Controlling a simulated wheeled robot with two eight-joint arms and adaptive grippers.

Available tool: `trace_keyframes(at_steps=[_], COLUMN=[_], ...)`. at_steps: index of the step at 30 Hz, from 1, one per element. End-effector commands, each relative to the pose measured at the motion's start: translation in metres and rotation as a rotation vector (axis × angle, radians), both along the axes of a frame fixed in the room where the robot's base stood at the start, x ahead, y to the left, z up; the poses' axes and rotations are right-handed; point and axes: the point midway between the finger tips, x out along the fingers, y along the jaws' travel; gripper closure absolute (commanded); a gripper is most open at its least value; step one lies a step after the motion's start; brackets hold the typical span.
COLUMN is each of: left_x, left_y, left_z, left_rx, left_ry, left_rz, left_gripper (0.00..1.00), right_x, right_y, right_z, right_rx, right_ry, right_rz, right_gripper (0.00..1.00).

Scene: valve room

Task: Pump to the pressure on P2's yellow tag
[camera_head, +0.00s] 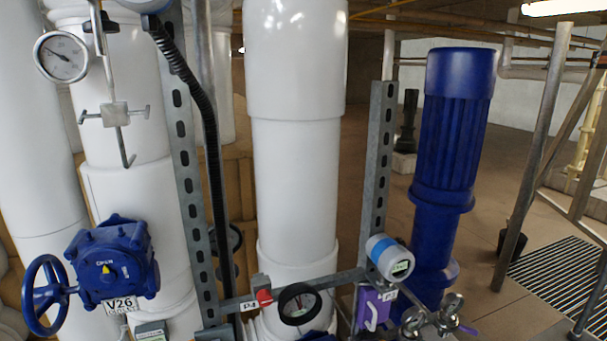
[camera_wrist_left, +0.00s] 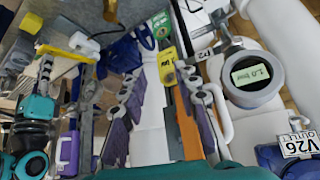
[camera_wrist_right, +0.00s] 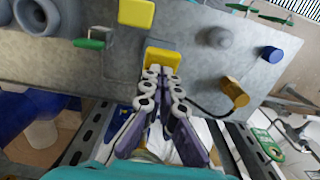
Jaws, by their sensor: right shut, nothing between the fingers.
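A digital gauge (camera_wrist_left: 253,78) with a green display, seeming to read 1.0 bar, is right of my left gripper in the left wrist view. A P2 label (camera_wrist_left: 203,53) is beside it. A yellow tag (camera_wrist_left: 168,62) hangs near the left gripper's tips; I cannot read its number. My left gripper (camera_wrist_left: 164,74) is open, with nothing visible in its grip. My right gripper (camera_wrist_right: 161,72) is shut and empty, its tips at or just before a yellow block (camera_wrist_right: 163,58) on a grey metal panel; contact is unclear.
White pipes and slotted posts stand close. The right panel has a blue knob (camera_wrist_right: 271,54) and orange-brown knob (camera_wrist_right: 235,90).

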Motion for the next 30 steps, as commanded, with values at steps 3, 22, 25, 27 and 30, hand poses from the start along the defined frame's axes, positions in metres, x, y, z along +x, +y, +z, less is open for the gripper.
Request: trace_keyframes(at_steps=[3, 22, 25, 27, 30], left_x=[0.000, 0.000, 0.000, 0.000, 0.000], left_y=[0.000, 0.000, 0.000, 0.000, 0.000], left_z=[-0.012, -0.038, -0.032, -0.025, -0.016], left_rx=[0.000, 0.000, 0.000, 0.000, 0.000], left_ry=[0.000, 0.000, 0.000, 0.000, 0.000], left_rz=[0.000, 0.000, 0.000, 0.000, 0.000], left_gripper=[0.69, 0.69, 0.69, 0.69, 0.69], right_x=[0.000, 0.000, 0.000, 0.000, 0.000], right_y=[0.000, 0.000, 0.000, 0.000, 0.000], right_z=[-0.012, -0.040, -0.032, -0.023, -0.010], right_rx=[0.000, 0.000, 0.000, 0.000, 0.000], right_ry=[0.000, -0.001, -0.001, -0.001, 0.000], right_rz=[0.000, 0.000, 0.000, 0.000, 0.000], right_gripper=[1.00, 1.00, 1.00, 1.00, 1.00])
